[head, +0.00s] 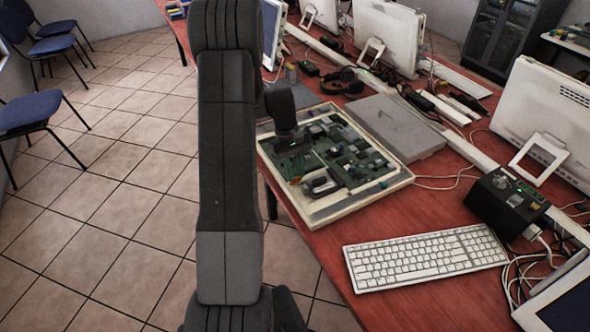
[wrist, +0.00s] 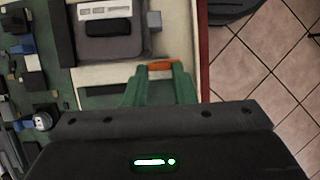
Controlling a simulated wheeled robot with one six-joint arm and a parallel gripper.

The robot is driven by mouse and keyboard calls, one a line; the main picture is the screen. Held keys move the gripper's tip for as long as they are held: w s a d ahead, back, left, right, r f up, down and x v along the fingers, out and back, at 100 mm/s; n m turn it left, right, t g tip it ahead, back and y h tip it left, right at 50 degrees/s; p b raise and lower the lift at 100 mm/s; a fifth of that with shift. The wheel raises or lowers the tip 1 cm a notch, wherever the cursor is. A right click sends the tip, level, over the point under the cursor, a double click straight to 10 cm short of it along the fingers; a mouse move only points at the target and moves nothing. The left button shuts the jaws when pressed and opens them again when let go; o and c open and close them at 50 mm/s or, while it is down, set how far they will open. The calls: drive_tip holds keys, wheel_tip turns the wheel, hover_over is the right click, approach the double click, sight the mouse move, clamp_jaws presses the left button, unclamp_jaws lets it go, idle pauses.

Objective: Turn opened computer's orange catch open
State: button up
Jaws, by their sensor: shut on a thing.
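The opened computer (head: 390,187) lies flat on the red table in the head view, a pale shallow case with green circuit boards inside. In the wrist view its pale case edge (wrist: 186,22) runs along the right side of the boards. The orange catch (wrist: 161,66) sits near that edge, lying crosswise in the picture. My gripper (wrist: 160,72) is shut on the catch, with a green finger at each end of it. The fingers cover the catch's ends. In the head view the catch cannot be made out, and my arm hides part of the case's left side.
A white keyboard (head: 425,259) lies in front of the computer, and a black box (head: 506,205) with cables stands to the right. A flat grey panel (head: 397,125) lies behind it. Monitors (head: 388,40) line the table. Tiled floor (wrist: 265,75) lies past the table edge.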

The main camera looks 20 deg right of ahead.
drive_tip(key=o, duration=1)
drive_tip(key=shift+r, duration=0.1)
drive_tip(key=v, duration=1.3)
drive_tip(key=shift+w+r, duration=0.1)
drive_tip(key=shift+r, duration=0.2)
drive_tip(key=shift+f, duration=0.1)
drive_tip(key=x, duration=1.3)
drive_tip(key=shift+f, duration=0.3)
